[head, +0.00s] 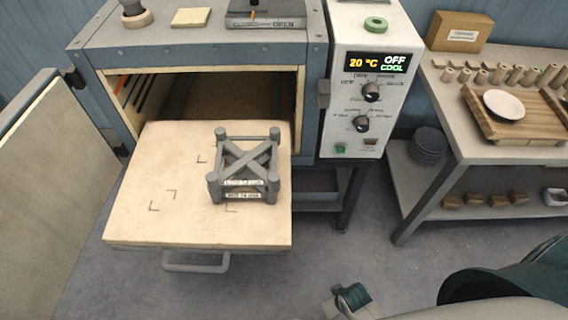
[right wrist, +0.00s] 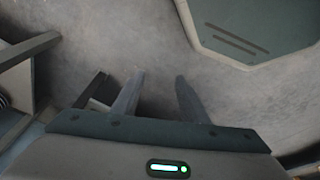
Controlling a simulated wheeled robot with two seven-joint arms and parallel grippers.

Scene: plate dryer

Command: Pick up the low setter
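A grey frame with corner posts and crossed bars (head: 244,165) stands upright on the pale pulled-out shelf (head: 150,200) of the dryer. Its front carries two small white labels, one above the other, too small to read. I cannot tell whether it is one setter or two stacked, or which part is the low setter. My right gripper (right wrist: 157,95) shows in the right wrist view with its two fingers apart and only floor between them, away from the frame. My left gripper is in neither view.
The dryer (head: 200,55) is open, its door (head: 50,170) swung left. Its panel (head: 370,80) reads 20 °C, OFF, COOL. Corner marks lie on the bare shelf left of the frame. A side table (head: 425,100) at right holds a wooden board with a white plate (head: 503,104) and several small cylinders.

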